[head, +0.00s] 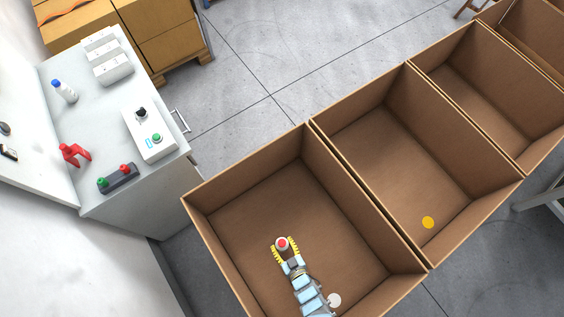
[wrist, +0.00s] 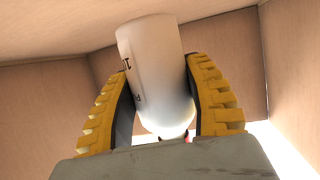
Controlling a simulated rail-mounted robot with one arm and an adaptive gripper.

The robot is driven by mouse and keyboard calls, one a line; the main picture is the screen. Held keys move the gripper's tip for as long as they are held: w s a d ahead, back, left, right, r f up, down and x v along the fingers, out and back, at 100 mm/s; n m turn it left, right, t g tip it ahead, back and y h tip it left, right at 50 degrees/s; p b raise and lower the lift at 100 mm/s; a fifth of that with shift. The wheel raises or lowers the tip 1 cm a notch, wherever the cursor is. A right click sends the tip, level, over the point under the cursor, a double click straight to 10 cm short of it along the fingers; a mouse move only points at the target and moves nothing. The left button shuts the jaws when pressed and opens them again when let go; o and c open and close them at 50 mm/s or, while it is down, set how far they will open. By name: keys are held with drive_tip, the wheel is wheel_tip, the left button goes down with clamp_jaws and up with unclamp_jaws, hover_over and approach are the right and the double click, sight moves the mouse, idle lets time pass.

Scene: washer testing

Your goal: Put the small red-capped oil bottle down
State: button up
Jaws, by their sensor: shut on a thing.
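The small red-capped oil bottle (head: 282,243) is white and shows from above in the head view, its red cap uppermost. My gripper (head: 285,249) has yellow ridged fingers and is shut on it, inside the outline of the nearest cardboard box (head: 240,205). In the wrist view, the bottle's white body (wrist: 157,75) with partial dark lettering stands between the two fingers (wrist: 160,105). A bit of red shows at its end near the palm. I cannot tell whether the bottle touches the box floor.
A white disc (head: 334,300) shows beside my arm in the near box. The adjoining box (head: 375,130) holds a yellow disc (head: 428,222). More boxes stand at upper right. A grey bench (head: 100,125) at left holds a blue-capped bottle (head: 65,92) and a button box (head: 148,132).

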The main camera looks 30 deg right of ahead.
drive_tip(key=shift+f, duration=0.1)
drive_tip(key=shift+w+f+b, duration=0.15)
drive_tip(key=shift+f+b, duration=1.4)
drive_tip(key=shift+f, duration=0.15)
drive_tip(key=shift+f, duration=0.1)
drive_tip(key=o, duration=1.2)
